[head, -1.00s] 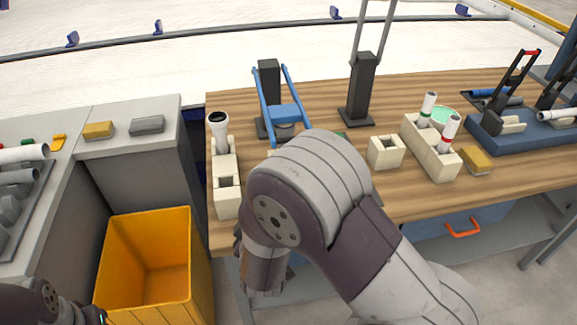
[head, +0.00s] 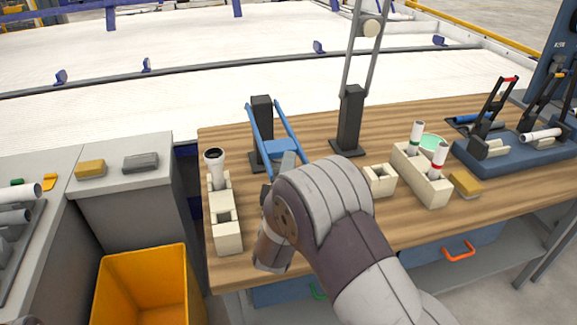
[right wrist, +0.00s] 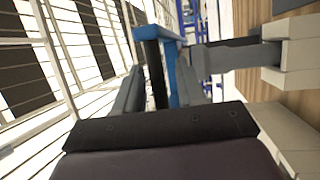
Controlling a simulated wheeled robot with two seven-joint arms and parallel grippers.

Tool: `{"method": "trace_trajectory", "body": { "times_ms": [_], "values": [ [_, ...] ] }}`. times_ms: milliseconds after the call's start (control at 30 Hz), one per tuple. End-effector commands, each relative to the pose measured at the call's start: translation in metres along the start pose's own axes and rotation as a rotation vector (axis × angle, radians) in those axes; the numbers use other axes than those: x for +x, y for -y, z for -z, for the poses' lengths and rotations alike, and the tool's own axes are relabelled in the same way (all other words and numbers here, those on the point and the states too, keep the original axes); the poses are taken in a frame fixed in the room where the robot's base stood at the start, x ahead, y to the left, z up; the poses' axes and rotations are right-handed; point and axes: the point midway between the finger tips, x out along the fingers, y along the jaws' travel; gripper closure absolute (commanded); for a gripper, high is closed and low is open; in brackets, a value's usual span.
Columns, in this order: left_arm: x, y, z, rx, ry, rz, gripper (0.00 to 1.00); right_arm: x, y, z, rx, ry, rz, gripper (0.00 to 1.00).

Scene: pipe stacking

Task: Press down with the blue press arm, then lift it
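The blue press arm (head: 281,149) is a two-bar blue frame with a crossbar, joined to a black post (head: 262,118) on the wooden table. Its bars slope down toward me. My right gripper is mostly hidden behind my forearm in the head view; a grey finger shows close to the blue crossbar. In the right wrist view, the fingers of my right gripper (right wrist: 160,85) stand apart, with part of the blue press arm (right wrist: 172,65) beyond and between them. Contact cannot be told. My left gripper is not in view.
A cream block fixture (head: 222,215) with a white and black pipe (head: 214,165) stands left of the press. A second post (head: 349,122) with a raised grey arm stands right. Cream holders (head: 421,172) with pipes stand farther right. A yellow bin (head: 140,290) stands at lower left.

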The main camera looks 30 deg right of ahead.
Motion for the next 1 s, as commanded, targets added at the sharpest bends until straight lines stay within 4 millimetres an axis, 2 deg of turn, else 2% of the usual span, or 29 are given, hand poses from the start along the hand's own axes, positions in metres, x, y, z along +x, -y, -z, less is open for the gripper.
{"method": "trace_trajectory", "body": {
  "times_ms": [333, 367, 400, 467, 500, 700, 867, 1000],
  "values": [
    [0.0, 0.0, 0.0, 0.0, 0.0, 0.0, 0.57, 0.007, 0.0, 0.0, 0.0, -0.001, 0.001, 0.61],
    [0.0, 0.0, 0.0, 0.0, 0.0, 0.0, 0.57, 0.007, 0.0, 0.0, 0.0, -0.001, 0.001, 0.64],
    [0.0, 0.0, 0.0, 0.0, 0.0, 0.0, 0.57, 0.007, 0.0, 0.0, 0.0, -0.001, 0.001, 0.77],
    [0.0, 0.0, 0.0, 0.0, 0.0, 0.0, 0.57, 0.007, 0.0, 0.0, 0.0, -0.001, 0.001, 0.97],
    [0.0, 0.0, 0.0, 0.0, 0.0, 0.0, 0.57, 0.006, 0.0, 0.0, 0.0, -0.001, 0.001, 1.0],
    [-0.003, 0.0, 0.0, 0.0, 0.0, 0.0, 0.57, 0.007, -0.002, 0.0, -0.001, -0.001, 0.003, 1.0],
    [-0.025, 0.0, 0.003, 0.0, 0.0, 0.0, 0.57, 0.01, -0.018, 0.002, -0.012, -0.001, 0.028, 1.0],
    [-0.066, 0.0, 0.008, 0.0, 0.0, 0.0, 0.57, 0.017, -0.047, 0.004, -0.035, -0.001, 0.084, 1.0]
  ]
}}
